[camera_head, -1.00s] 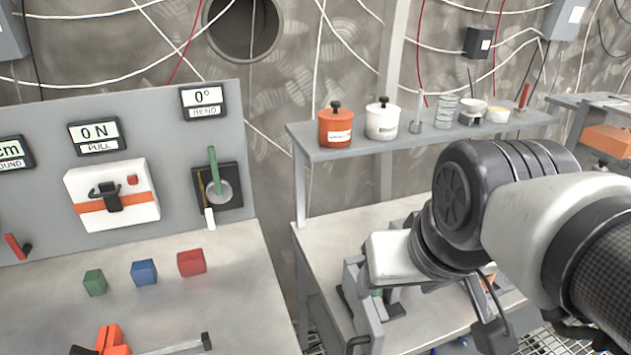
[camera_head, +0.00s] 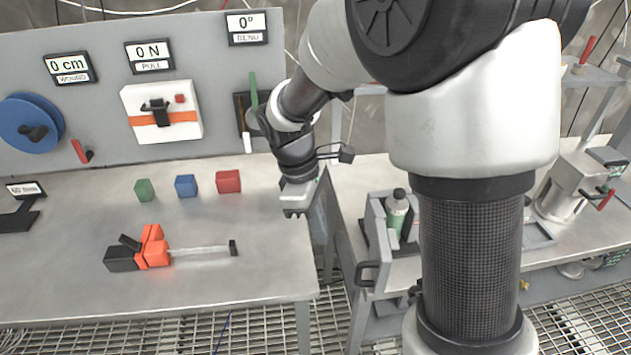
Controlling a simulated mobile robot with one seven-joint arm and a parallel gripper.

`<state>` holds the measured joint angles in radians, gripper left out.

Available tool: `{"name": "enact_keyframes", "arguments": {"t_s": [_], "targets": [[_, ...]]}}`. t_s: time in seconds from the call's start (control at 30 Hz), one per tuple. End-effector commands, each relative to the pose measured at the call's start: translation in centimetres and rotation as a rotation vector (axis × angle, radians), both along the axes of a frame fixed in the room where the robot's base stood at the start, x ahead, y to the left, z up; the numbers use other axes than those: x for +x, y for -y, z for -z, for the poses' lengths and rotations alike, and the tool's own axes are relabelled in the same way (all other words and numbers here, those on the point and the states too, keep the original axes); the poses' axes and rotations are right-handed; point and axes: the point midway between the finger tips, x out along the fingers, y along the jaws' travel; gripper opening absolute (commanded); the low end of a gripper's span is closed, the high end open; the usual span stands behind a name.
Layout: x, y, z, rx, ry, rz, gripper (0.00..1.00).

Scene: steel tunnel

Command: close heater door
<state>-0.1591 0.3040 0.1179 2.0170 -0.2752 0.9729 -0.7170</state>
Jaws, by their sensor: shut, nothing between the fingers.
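A grey open-fronted unit (camera_head: 378,224) stands on the right bench and looks like the heater. A bottle (camera_head: 396,212) with a green and white label and a dark cap stands in it. A black handle (camera_head: 368,272) juts from the unit's lower left front. I cannot tell clearly which panel is the door or how far it stands open; my arm covers the right side. My gripper (camera_head: 296,213) is shut and empty, pointing down near the left table's right edge, left of the unit and apart from it.
The left table (camera_head: 70,285) holds a green block (camera_head: 144,190), a blue block (camera_head: 186,186), a red block (camera_head: 228,182) and an orange-black tool (camera_head: 150,250). A grey panel (camera_head: 90,95) stands behind. A narrow gap separates the table from the right bench (camera_head: 560,250).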

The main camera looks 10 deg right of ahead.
Motion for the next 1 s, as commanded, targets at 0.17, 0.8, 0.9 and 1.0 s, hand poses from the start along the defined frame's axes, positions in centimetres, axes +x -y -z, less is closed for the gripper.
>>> {"name": "enact_keyframes", "arguments": {"t_s": [0.17, 0.8, 0.9, 1.0], "targets": [[0.2, -0.1, 1.7, -0.006, -0.028, -0.04, 0.0], [-1.5, 4.2, 10.6, -0.006, -0.023, -0.031, 0.0], [-1.9, 5.1, 10.6, -0.006, -0.024, -0.031, 0.0], [-2.0, 5.6, 10.6, -0.005, -0.023, -0.033, 0.0]]}}
